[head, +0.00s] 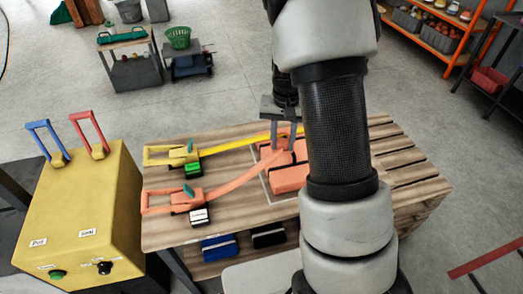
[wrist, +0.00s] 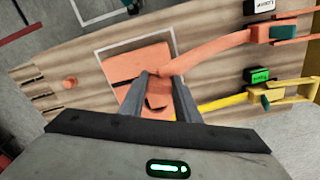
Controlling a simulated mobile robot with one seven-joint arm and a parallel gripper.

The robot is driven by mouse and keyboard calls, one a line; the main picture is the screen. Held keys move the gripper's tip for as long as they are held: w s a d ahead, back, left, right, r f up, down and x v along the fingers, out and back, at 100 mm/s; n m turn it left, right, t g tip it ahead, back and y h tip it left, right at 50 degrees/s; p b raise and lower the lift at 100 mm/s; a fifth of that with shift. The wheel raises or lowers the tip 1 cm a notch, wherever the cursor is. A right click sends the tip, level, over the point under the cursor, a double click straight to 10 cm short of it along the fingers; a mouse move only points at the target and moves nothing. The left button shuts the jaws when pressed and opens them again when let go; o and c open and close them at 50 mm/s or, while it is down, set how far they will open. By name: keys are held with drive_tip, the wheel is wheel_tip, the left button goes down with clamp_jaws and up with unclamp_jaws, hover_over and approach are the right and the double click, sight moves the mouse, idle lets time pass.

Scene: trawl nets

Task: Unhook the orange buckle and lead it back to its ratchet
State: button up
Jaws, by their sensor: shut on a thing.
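The orange buckle (wrist: 158,98) is between the fingers of my gripper (wrist: 160,105), which is shut on it. In the head view my gripper (head: 283,143) is over the table beside the orange blocks. An orange strap (head: 238,180) runs from the buckle to the orange ratchet (head: 187,198) at the table's left front. The strap (wrist: 215,52) and ratchet (wrist: 283,32) also show in the wrist view, at upper right. The fingers hide part of the buckle; I cannot tell whether it touches a hook.
Orange blocks (head: 290,178) lie inside a white outline on the wooden table (head: 235,206). A yellow strap (head: 232,142) runs from the yellow ratchet (head: 183,154) behind the orange strap. A small orange peg (wrist: 70,82) stands at left. A yellow control box (head: 75,215) stands left.

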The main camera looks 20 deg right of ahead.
drive_tip(key=d+f+m+b, duration=0.1)
drive_tip(key=d+f+m, duration=0.2)
drive_tip(key=d+m, duration=0.7)
drive_tip(key=d+f+m+b, duration=0.1)
drive_tip(key=d+f+m, duration=0.2)
drive_tip(key=d, duration=1.4)
drive_tip(key=a+p, duration=0.8)
drive_tip(key=a, duration=3.6)
drive_tip(key=f+b, duration=0.2)
drive_tip(key=f, duration=0.1)
drive_tip(key=f+b, duration=0.3)
drive_tip(key=f, duration=0.1)
drive_tip(key=f+b, duration=0.3)
drive_tip(key=shift+w+a+f, duration=0.15)
drive_tip(key=shift+a+f, duration=0.1)
drive_tip(key=shift+a, duration=0.1)
drive_tip(key=shift+f+b, duration=0.65)
drive_tip(key=shift+f, duration=0.3)
drive_tip(key=o, duration=1.2)
